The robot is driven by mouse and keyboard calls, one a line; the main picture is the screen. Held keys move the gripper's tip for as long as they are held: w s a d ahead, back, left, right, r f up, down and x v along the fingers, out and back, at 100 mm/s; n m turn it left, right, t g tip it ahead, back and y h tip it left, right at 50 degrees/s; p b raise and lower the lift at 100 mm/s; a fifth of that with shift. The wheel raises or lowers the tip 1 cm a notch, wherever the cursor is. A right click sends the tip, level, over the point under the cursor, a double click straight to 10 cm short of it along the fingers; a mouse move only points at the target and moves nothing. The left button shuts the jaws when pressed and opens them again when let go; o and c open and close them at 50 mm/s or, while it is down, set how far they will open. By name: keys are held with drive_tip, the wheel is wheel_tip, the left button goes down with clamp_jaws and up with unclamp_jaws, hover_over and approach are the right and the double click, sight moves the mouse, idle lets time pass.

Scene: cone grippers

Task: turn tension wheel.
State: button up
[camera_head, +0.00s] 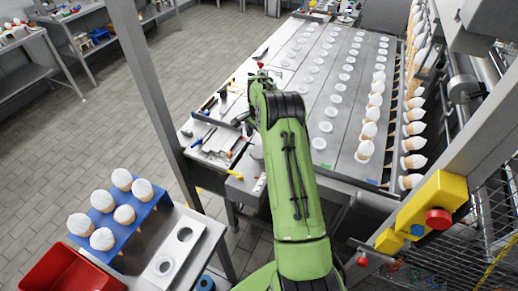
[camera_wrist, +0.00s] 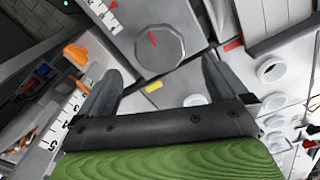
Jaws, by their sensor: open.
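A grey faceted knob (camera_wrist: 159,52) with a red pointer line, which looks like the tension wheel, sits on a grey panel in the wrist view. My gripper (camera_wrist: 162,66) is open, with its two dark fingers spread to the left and right of the knob. Nothing is between the fingers except the view of the knob beyond them. I cannot tell whether either finger touches it. In the head view my green arm reaches over the near left end of the machine (camera_head: 330,152). The knob and the fingers cannot be made out there.
A yellow box with a red button (camera_head: 438,219) stands right. A blue cone rack (camera_head: 130,222) and red bin (camera_head: 62,270) are lower left.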

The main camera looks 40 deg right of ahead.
sight(260, 151)
wheel_tip(260, 151, down, 6)
drive_tip(key=shift+r+p, duration=0.1)
drive_tip(key=shift+p, duration=0.2)
drive_tip(key=c, duration=0.9)
